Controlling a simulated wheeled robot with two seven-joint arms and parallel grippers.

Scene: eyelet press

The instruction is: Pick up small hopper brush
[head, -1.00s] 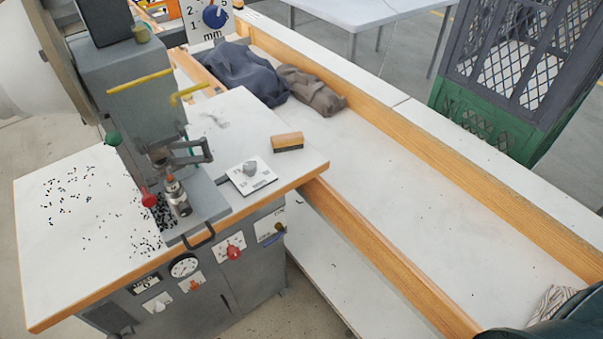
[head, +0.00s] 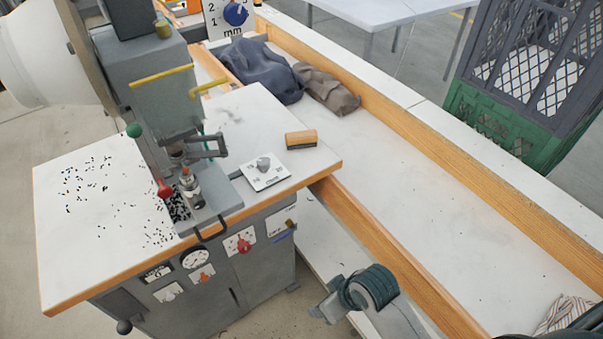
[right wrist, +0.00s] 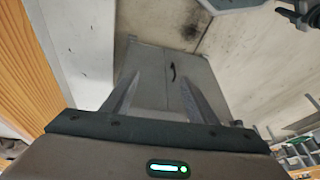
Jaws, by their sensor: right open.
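The small hopper brush (head: 301,139), with a wooden back and dark bristles, lies on the white top of the press table (head: 110,250), near its right edge in the head view. My right gripper (right wrist: 160,78) is open in the right wrist view, with nothing between its fingers. It faces a grey cabinet front with a dark handle. In the head view my right gripper (head: 327,301) shows small at the bottom, below and in front of the table edge, well apart from the brush. The brush does not show clearly in the right wrist view. My left gripper is not in view.
A white square plate with a grey knob (head: 265,169) lies just left of the brush. The grey press (head: 170,95) stands further left, with black bits scattered around. Dark cloths (head: 262,70) lie behind. A wood-edged white bench (head: 440,200) runs along the right, mostly clear.

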